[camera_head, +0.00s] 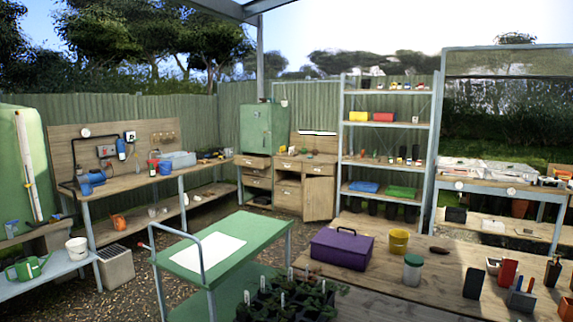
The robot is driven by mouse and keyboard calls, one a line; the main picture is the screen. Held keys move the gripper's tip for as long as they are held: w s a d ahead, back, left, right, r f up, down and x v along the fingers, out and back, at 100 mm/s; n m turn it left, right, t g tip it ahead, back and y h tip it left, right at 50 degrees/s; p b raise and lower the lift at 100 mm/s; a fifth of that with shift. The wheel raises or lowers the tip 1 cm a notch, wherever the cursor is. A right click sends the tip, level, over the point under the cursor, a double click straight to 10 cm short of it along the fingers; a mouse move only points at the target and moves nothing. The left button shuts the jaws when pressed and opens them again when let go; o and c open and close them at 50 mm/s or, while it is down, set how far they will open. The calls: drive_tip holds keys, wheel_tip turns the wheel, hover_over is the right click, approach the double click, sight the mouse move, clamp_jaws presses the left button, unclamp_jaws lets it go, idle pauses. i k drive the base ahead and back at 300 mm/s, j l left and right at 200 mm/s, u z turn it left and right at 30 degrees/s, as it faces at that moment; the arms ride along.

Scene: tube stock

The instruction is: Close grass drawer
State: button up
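A wooden drawer unit (258,183) stands at the back, under a green metal cabinet (263,128). Its stacked drawers seem to stick out by differing amounts, but they are small and dim. Beside it on the right is a second wooden unit (288,192) with upper drawers and a door (320,198) that looks ajar. I see no readable label, so I cannot tell which drawer is the grass drawer or how far it is open. My gripper is not in view.
A green trolley (245,231) stands in front of the units, with gravel floor (131,290) to its left. A wooden table (396,287) fills the lower right, with a purple toolbox (342,250). A workbench (130,183) lines the left; tall shelves (387,157) stand right.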

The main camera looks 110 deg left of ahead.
sight(256, 159)
drive_tip(key=u, duration=3.7)
drive_tip(key=i+j+u, duration=0.75)
drive_tip(key=u, duration=0.15)
drive_tip(key=i+j+u, duration=0.1)
drive_tip(key=i+u, duration=0.35)
drive_tip(key=i+l+u, duration=0.1)
drive_tip(key=i+u, duration=0.35)
drive_tip(key=i, duration=1.9)
drive_tip(key=i+l+z, duration=0.1)
drive_tip(key=i+z, duration=0.3)
drive_tip(key=i, duration=0.2)
drive_tip(key=i+z, duration=0.35)
drive_tip(key=i, duration=0.3)
drive_tip(key=i+j+z, duration=0.4)
drive_tip(key=i, duration=0.15)
drive_tip(key=i+l+z, duration=0.2)
drive_tip(key=i+z, duration=0.2)
drive_tip(key=i, duration=0.3)
drive_tip(key=i+z, duration=0.45)
drive_tip(key=i, duration=0.3)
drive_tip(key=i+j+z, duration=0.4)
drive_tip(key=i, duration=0.3)
drive_tip(key=i+l+z, duration=0.25)
drive_tip(key=i, duration=0.65)
drive_tip(key=i+j+z, duration=0.1)
drive_tip(key=i+z, duration=0.2)
drive_tip(key=i, duration=0.55)
